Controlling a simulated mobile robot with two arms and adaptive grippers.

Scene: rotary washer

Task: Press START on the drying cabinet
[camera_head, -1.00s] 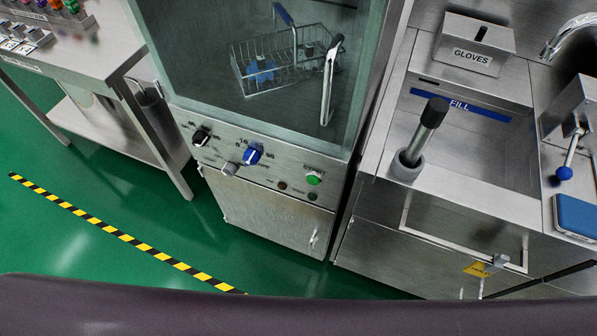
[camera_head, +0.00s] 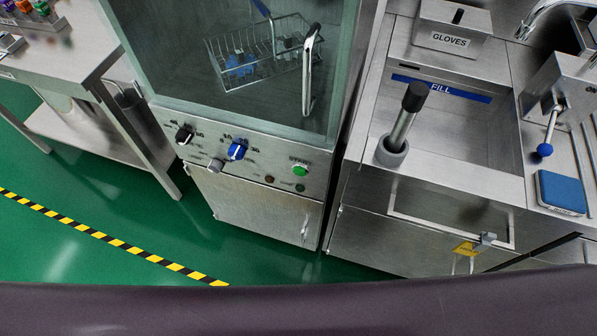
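The drying cabinet (camera_head: 255,200) stands left of centre, with its glass door (camera_head: 200,90) shut. A wire basket (camera_head: 260,55) with blue items shows behind the glass. On the panel below the door, the green START button (camera_head: 300,170) sits at the right under its label. A black knob (camera_head: 184,134), a blue knob (camera_head: 237,149) and a small grey knob (camera_head: 216,165) lie to its left. A dark red lamp (camera_head: 269,179) and a dark green lamp (camera_head: 300,187) are beneath. Neither of my grippers is in view.
A steel sink unit (camera_head: 360,235) marked FILL, with a black-topped handle (camera_head: 414,98) and a GLOVES box (camera_head: 450,32), stands right of the cabinet. A steel table (camera_head: 85,50) is at the left. The green floor in front is clear, with a striped line (camera_head: 110,240).

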